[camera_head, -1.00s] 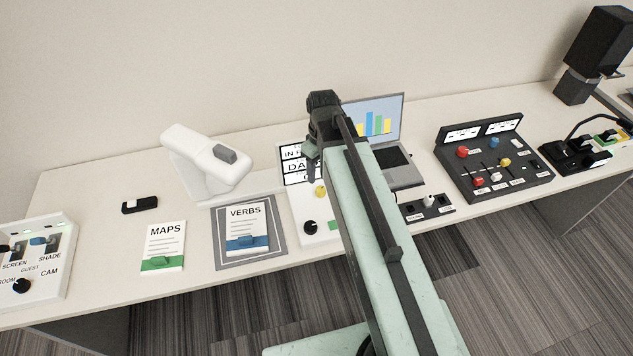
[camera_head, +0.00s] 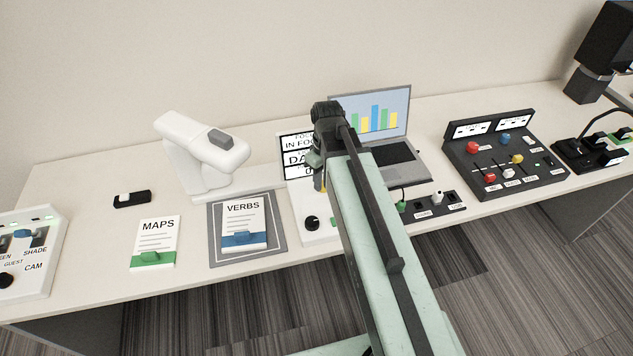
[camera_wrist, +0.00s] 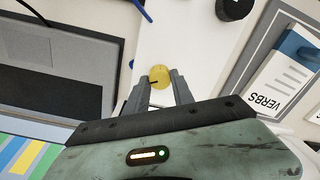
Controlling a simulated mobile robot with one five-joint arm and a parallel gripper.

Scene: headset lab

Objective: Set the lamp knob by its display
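A white panel (camera_head: 303,222) stands on the desk with an upright display (camera_head: 297,157) at its back. The display's readable parts are "IN FO", "DA" and "0"; my arm hides the rest. A yellow knob with a dark pointer line (camera_wrist: 159,76) sits on the panel; no label on it is readable, so I cannot tell if it is the lamp knob. My gripper (camera_wrist: 160,88) is open, its two fingers on either side of the knob's near edge. I cannot tell whether they touch it. In the head view my gripper (camera_head: 319,170) hangs over the panel.
A black knob (camera_head: 312,223) sits in front on the same panel. A laptop (camera_head: 395,155) is behind my arm on the right. A black control console (camera_head: 505,160) stands farther right.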

